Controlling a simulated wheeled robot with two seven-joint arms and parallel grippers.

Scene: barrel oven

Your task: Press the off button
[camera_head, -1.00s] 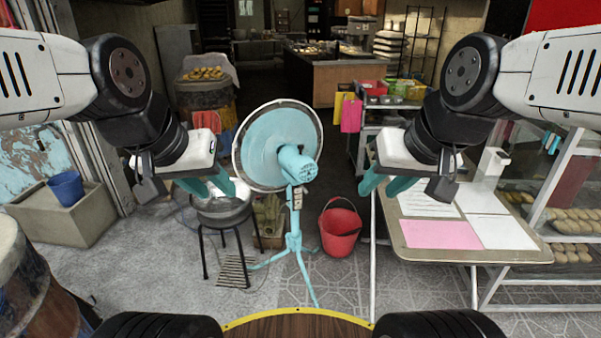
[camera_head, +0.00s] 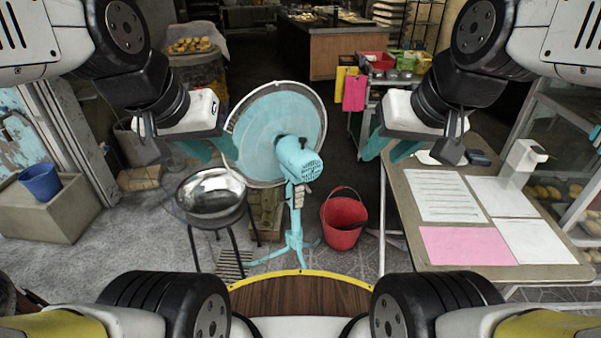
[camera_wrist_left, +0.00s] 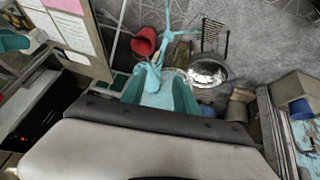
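A light-blue standing fan (camera_head: 297,158) is in the middle of the head view, with the back of its motor towards me. A small control panel (camera_head: 298,196) is on its pole below the motor; single buttons are too small to tell apart. The fan also shows in the left wrist view (camera_wrist_left: 154,78). My left gripper (camera_head: 212,150) is just left of the fan's round guard, its teal fingers spread and empty. Whether it touches the guard I cannot tell. My right gripper (camera_head: 390,147) is right of the fan, apart from it, open and empty.
A stool with a metal bowl (camera_head: 211,193) stands left of the fan. A red bucket (camera_head: 343,222) is right of its base. A table with papers (camera_head: 402,240) is at the right. A blue bucket (camera_head: 40,182) sits on a concrete block at the left.

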